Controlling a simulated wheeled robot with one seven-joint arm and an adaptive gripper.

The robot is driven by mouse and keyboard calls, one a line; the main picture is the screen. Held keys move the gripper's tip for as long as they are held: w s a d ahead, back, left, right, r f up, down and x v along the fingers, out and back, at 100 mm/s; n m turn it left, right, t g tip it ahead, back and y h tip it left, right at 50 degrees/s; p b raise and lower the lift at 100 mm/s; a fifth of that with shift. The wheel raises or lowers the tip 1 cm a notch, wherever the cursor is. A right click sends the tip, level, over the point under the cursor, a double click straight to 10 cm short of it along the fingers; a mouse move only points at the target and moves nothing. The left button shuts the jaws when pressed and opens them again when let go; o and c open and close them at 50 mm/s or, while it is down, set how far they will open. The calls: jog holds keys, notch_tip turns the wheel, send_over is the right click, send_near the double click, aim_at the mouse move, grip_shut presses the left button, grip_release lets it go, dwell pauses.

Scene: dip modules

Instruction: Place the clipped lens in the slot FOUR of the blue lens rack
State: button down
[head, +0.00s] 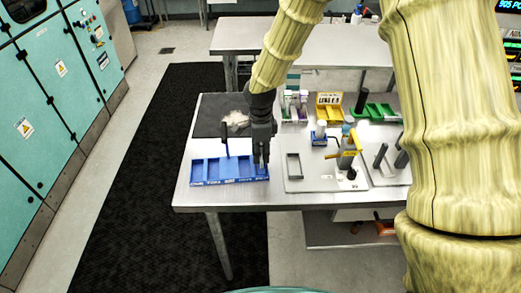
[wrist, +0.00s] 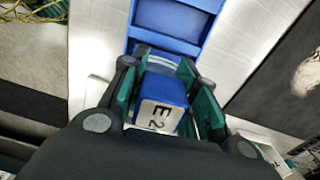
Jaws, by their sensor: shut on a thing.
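The blue lens rack (head: 222,170) lies at the table's front left, with a row of slots and white labels along its front edge, too small to read surely. Part of the rack (wrist: 172,22) shows at the top of the wrist view. My gripper (head: 262,160) points down over the rack's right end. In the wrist view my gripper (wrist: 166,68) is shut on the clipped lens (wrist: 165,88), a blue piece with a white end marked "E 2". The fingers hide its sides, and its lower end is hidden. I cannot tell whether it touches the rack.
A dark mat (head: 208,108) with a pale crumpled thing (head: 236,119) lies behind the rack. A grey plate with a yellow-handled fixture (head: 347,158) stands close on the right. A yellow box (head: 329,108) and a green tray (head: 376,112) are farther back.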

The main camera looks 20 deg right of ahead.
jog(key=shift+s+f, duration=0.1)
jog(key=shift+f, duration=0.1)
jog(key=c, duration=1.1)
grip_release()
jog(key=shift+f, duration=0.1)
jog(key=shift+r, duration=0.25)
notch_tip(320, 180, up, 12)
jog(key=b, duration=0.3)
jog(key=shift+f, duration=0.15)
